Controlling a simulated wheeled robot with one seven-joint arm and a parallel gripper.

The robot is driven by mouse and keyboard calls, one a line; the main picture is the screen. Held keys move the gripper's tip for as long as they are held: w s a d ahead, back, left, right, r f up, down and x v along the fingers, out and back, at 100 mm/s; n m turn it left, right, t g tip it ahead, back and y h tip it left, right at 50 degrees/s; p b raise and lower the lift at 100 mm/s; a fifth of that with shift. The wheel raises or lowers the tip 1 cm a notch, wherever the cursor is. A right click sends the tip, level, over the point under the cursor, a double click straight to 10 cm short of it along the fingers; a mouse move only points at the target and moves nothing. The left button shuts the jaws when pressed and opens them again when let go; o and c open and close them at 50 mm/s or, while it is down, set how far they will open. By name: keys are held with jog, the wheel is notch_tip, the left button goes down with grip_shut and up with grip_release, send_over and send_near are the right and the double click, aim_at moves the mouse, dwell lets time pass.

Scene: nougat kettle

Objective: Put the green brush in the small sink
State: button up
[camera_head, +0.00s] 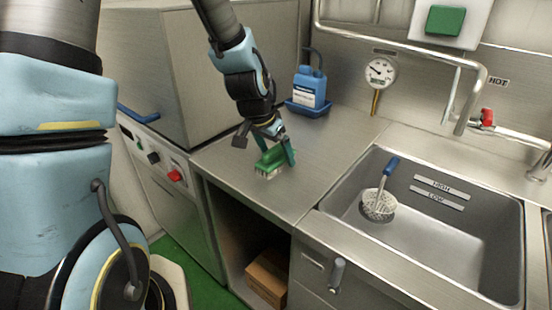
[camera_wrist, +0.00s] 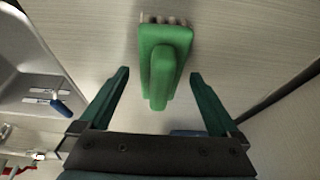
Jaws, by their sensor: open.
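The green brush (camera_head: 270,163) lies bristles down on the steel counter, left of the sink. In the wrist view the green brush (camera_wrist: 161,62) has its handle pointing toward my gripper. My gripper (camera_head: 268,145) is just above and around the brush in the head view. In the wrist view my gripper (camera_wrist: 160,75) is open, one green finger on each side of the handle, with gaps showing. The steel sink (camera_head: 480,245) is at the right, and a strainer with a blue handle (camera_head: 379,205) is inside it. Part of another basin shows at the right edge.
A blue jug (camera_head: 309,88) stands in a blue tray (camera_head: 304,108) at the back of the counter. A dial thermometer (camera_head: 380,72) and a faucet pipe (camera_head: 470,95) rise behind the sink. The counter (camera_head: 325,155) between brush and sink is clear.

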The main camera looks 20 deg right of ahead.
grip_shut()
dwell(0.6)
